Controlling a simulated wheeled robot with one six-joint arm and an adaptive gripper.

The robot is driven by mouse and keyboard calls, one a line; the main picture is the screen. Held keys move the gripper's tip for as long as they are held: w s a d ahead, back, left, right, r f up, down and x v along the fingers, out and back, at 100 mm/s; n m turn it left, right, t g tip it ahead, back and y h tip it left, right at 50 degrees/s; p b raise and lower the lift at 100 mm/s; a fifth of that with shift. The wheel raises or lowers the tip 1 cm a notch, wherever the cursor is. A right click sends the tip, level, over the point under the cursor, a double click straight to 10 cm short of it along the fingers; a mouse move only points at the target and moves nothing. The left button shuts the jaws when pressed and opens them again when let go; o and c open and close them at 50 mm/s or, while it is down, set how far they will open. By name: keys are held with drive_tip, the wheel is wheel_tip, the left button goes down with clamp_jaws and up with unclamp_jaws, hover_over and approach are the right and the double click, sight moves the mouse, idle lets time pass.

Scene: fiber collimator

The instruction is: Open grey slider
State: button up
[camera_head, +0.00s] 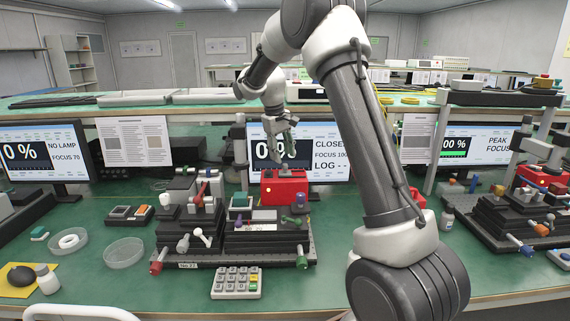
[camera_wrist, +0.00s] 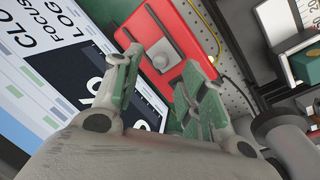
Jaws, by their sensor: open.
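A red box (camera_head: 284,189) stands on the green bench, in front of the middle monitor. In the head view I cannot make out the slider clearly. My gripper (camera_head: 281,154) hangs above the box. In the wrist view my gripper (camera_wrist: 166,60) is open, its green-padded fingers on either side of the slider's line of sight. Nothing is held, and I cannot tell whether the fingers touch the box.
The middle monitor (camera_head: 326,154) reads CLOSED, FOCUS 100 and LOG, close behind my gripper. A black optical rig (camera_head: 262,242) with knobs stands in front of the box. A keypad (camera_head: 237,282) and a clear dish (camera_head: 124,253) lie nearer. Another rig (camera_head: 508,221) stands at right.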

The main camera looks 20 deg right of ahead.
sight(285, 169)
drive_tip(key=f, duration=0.2)
drive_tip(key=d+f, duration=0.1)
drive_tip(key=f, duration=0.1)
drive_tip(key=shift+f, duration=0.4)
clamp_jaws()
